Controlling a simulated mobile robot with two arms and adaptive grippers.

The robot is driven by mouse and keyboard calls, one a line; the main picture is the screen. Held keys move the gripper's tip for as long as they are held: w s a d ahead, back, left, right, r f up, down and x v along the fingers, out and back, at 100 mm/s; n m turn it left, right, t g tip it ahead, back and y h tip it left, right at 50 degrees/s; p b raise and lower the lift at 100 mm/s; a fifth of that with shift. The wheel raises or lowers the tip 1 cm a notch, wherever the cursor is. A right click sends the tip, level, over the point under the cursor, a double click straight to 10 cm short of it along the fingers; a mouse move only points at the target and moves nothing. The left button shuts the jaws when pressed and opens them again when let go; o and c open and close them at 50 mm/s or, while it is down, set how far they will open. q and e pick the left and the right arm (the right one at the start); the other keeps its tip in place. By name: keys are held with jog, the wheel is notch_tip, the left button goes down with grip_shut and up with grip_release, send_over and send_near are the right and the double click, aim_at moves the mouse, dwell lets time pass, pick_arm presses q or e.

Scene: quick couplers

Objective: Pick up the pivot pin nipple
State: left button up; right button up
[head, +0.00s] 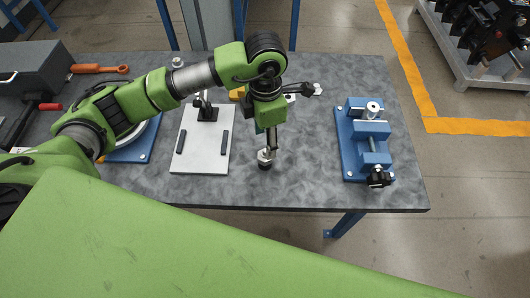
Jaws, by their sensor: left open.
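My left gripper (267,150) points down over the front middle of the grey table and is open. A small silver fitting with a dark lower part (265,160) is right at its fingertips; it may be the pivot pin nipple. I cannot tell whether the fingers touch it. Another silver cylindrical part (373,108) stands on the blue vise (362,140) at the right. My right gripper is not in view.
A white plate with dark strips and a clamp (203,160) lies left of the gripper. A grey toolbox (35,68) and an orange-handled tool (98,69) are at the far left. The grey table (310,180) is clear between gripper and vise.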

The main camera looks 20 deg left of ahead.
pick_arm(q)
jog(key=shift+f, duration=0.8)
notch_tip(320, 180, down, 5)
jog(key=p, duration=0.3)
jog(key=shift+s+r, duration=0.1)
jog(key=shift+r, duration=0.1)
jog(key=shift+f, duration=0.4)
jog(key=c, duration=1.2)
